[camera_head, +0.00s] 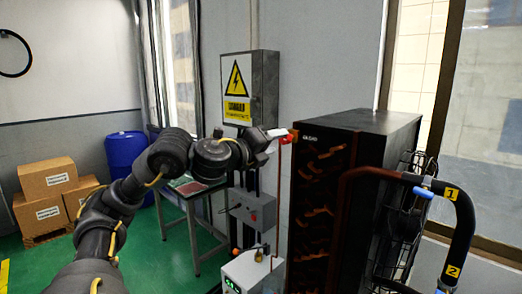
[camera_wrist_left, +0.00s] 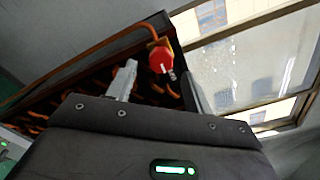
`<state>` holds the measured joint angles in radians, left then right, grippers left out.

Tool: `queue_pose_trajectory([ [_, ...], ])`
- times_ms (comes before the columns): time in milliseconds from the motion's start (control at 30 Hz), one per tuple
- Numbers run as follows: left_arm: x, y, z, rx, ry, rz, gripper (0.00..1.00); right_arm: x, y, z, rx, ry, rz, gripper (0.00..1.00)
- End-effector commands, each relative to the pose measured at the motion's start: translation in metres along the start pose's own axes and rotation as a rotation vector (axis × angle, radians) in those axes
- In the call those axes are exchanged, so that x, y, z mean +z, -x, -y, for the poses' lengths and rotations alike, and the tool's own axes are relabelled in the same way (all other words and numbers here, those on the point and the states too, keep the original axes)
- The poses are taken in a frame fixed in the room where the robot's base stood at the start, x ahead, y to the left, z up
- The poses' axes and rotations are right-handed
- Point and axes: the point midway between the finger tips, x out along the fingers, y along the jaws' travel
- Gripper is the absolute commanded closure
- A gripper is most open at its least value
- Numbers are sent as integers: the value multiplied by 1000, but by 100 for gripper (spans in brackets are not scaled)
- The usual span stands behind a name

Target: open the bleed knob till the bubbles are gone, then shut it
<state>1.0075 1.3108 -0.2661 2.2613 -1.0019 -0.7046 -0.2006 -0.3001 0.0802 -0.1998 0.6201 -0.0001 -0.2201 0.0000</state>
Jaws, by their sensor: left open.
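The bleed knob is red and sits at the top left front edge of the tall dark cabinet (camera_head: 340,125). In the head view the red knob (camera_head: 288,138) shows just past the fingertips of my left gripper (camera_head: 276,135). In the left wrist view the red knob (camera_wrist_left: 161,60) lies ahead, between the two spread fingers of my left gripper (camera_wrist_left: 158,74), with a gap on each side. My left gripper is open and holds nothing. I cannot make out any bubbles. My right gripper is not in view.
Black hoses (camera_head: 465,230) with tags 1 and 2 and a blue lever (camera_head: 424,192) stand right of the cabinet. A grey electrical box (camera_head: 250,88) hangs behind my arm. A white unit (camera_head: 247,272) with a green display is below. A table (camera_head: 196,190), blue barrel (camera_head: 124,155) and cartons (camera_head: 45,180) are left.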

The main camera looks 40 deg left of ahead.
Motion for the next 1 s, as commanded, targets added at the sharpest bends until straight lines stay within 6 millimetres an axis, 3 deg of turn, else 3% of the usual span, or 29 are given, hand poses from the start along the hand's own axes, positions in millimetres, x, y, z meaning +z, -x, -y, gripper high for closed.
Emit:
queue_pose_trajectory([
  [100,0,25,-1,-1,-6,4,48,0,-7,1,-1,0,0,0],
  [333,0,54,-1,0,-2,2,48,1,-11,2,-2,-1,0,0],
  [1000,0,60,0,1,1,0,48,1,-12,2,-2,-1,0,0],
])
